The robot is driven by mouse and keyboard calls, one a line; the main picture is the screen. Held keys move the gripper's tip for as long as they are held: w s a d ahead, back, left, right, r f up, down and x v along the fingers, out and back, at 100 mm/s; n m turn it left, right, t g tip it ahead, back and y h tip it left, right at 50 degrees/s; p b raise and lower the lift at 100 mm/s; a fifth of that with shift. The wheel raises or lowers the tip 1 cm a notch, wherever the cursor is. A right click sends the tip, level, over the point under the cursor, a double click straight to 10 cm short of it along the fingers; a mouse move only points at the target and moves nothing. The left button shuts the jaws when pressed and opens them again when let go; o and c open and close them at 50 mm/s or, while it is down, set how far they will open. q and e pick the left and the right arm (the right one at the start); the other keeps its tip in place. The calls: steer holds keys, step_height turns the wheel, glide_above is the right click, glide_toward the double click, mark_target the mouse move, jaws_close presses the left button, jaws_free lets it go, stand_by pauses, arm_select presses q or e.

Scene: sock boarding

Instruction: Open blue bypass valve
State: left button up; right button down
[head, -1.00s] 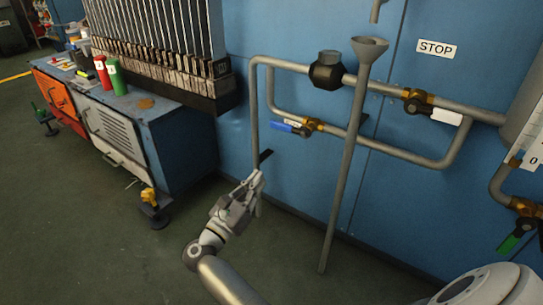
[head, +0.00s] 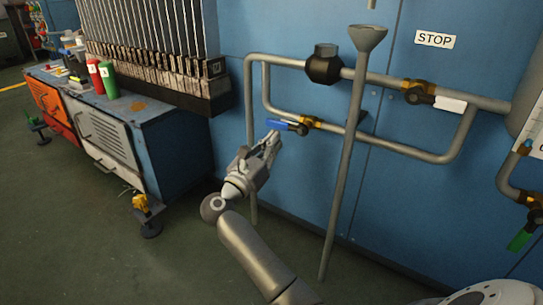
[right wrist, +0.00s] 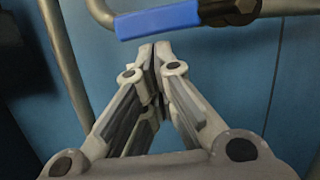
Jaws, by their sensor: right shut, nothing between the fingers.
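The blue valve handle (head: 283,126) points left from a brass valve (head: 310,122) on the lower bypass pipe (head: 395,147). In the right wrist view the handle (right wrist: 158,21) lies nearly level across the top, with its dark hub at its right end. My right gripper (head: 273,140) is just below the handle in the head view, with its fingers pointing up. In the right wrist view its fingertips (right wrist: 155,50) are shut together and empty, just below the handle in the picture. I cannot tell whether they touch it. My left gripper is not in view.
A grey stand pipe with a funnel (head: 345,165) rises to the right of the blue handle. A white-handled valve (head: 449,104) and a green-handled valve (head: 521,240) are farther right. A blue cabinet (head: 175,150) stands at left. Open floor lies between it and the pipes.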

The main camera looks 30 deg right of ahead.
steer(key=shift+r, duration=0.1)
steer(key=shift+w+a+r+p, duration=0.1)
steer(key=shift+w+r+p, duration=0.15)
steer(key=shift+r+p, duration=0.4)
steer(key=shift+r, duration=0.2)
